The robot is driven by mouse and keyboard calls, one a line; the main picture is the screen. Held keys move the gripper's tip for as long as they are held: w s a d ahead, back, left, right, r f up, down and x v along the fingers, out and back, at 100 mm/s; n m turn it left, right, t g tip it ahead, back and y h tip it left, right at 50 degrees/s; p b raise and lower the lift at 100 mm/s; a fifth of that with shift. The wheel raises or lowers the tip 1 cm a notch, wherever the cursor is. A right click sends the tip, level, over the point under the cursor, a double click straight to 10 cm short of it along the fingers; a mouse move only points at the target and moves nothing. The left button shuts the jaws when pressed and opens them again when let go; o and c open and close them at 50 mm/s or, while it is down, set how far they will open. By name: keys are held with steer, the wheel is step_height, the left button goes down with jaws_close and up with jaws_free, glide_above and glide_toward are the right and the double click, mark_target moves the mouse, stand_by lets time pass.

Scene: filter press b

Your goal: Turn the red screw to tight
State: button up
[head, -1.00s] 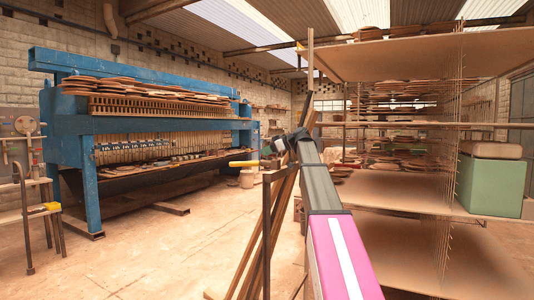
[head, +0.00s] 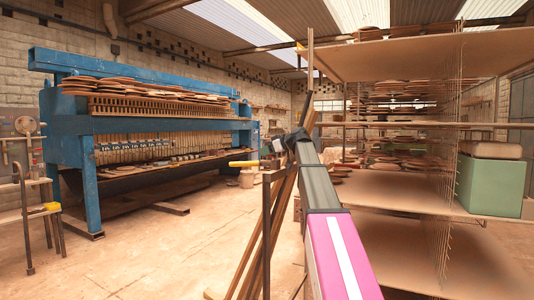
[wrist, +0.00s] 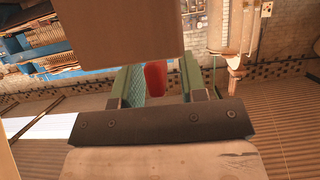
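In the wrist view, a smooth red piece (wrist: 155,78), which looks like the red screw, shows between the two green-edged fingers of my gripper (wrist: 161,80). The fingers stand apart on either side of it, and a gap shows at least on the right. I see no clear contact. A large brown block at the top of the wrist view hides what lies beyond. In the head view my own arm reaches up the middle, and I cannot make out the gripper or the screw clearly there.
A blue filter press (head: 86,150) loaded with round plates stands at the left. A tall rack of brown shelves (head: 400,195) fills the right, close to my arm, with a green box (head: 490,185). Leaning wooden bars (head: 268,225) stand beside my arm.

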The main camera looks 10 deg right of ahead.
steer(key=v, duration=1)
steer(key=shift+s+d, duration=0.25)
steer(key=shift+d+r, duration=0.1)
